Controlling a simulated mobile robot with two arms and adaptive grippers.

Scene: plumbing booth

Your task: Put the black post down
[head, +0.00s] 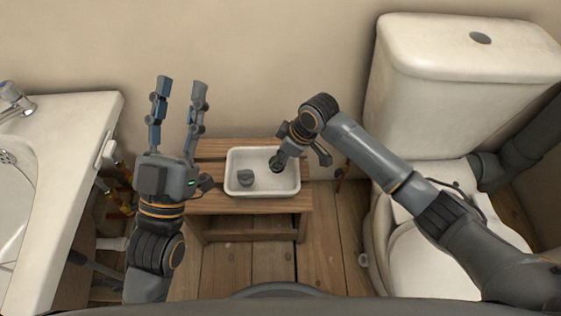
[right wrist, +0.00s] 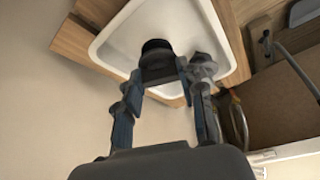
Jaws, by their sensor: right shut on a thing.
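The black post (right wrist: 157,50) is between the fingertips of my right gripper (right wrist: 160,72), which is shut on it. In the head view my right gripper (head: 279,158) points down into the right half of a white tray (head: 262,192), with the dark end of the post (head: 275,166) low over the tray floor. I cannot tell whether the post touches the floor. A small grey part (head: 246,177) lies in the tray's left half; a grey part also shows beside the right fingers in the wrist view (right wrist: 203,65). My left gripper (head: 181,90) is open and empty, left of the tray.
The tray stands on a wooden stool (head: 215,203) against the wall. A white sink (head: 60,150) with a tap (head: 14,98) is at the left, pipes (head: 118,195) beneath it. A toilet (head: 462,85) is at the right. The tray's middle is clear.

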